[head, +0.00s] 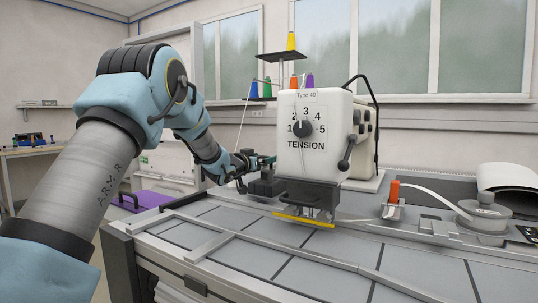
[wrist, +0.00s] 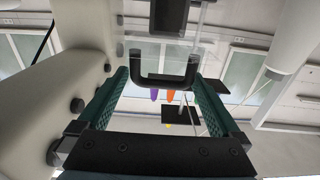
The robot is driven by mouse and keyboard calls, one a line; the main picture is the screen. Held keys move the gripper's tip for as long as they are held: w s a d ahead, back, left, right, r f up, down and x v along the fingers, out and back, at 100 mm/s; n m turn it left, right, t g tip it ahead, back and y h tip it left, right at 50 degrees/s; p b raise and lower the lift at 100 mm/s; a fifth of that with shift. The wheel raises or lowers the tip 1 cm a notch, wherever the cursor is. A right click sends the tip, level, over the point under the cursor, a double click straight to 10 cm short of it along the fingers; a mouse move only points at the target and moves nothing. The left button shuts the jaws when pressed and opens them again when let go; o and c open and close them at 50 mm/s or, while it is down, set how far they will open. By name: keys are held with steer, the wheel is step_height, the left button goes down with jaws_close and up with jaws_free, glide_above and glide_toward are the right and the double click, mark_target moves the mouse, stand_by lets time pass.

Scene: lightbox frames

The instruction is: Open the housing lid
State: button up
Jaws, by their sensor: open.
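The white machine head (head: 310,118) marked "TENSION" stands on the table in the head view. In the wrist view a black U-shaped handle (wrist: 166,83) sits on what looks like a clear panel, perhaps the housing lid. My gripper (head: 264,161) is at the left side of the machine head. In the wrist view its two green fingers (wrist: 163,80) are open, one on each side of the handle, with a gap to it. Whether the fingertips reach past the handle is hard to tell. The handle cannot be made out in the head view.
A pale machine body (wrist: 55,75) with dark knobs lies close to the left finger. A thread stand (head: 290,57) with coloured cones rises behind the head. A yellow bar (head: 303,220) is below it.

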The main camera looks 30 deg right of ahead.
steer(key=shift+p+x, duration=0.3)
steer(key=shift+x, duration=1.4)
steer(key=shift+s+d, duration=0.1)
steer(key=shift+s, duration=0.05)
jaws_close()
